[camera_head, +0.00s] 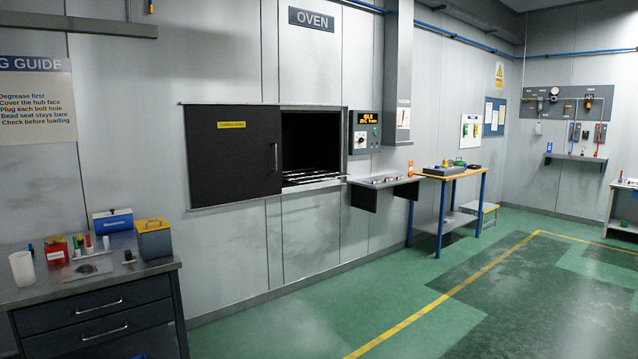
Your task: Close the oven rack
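The oven is built into the grey wall under an OVEN sign (311,19). Its dark sliding door (235,160) stands to the left of the opening, so the right part of the dark opening (308,140) is uncovered. The door has a vertical handle (276,157) near its right edge and a yellow label. Inside, the oven rack (312,177) shows as light metal bars low in the opening. I cannot tell how far it sticks out. Neither of my grippers is in view.
A control panel (365,132) and a small shelf (385,181) are right of the oven. A workbench (445,174) stands farther right. A dark drawer cabinet (95,305) with containers on top is at lower left. The green floor (330,325) before the oven is clear.

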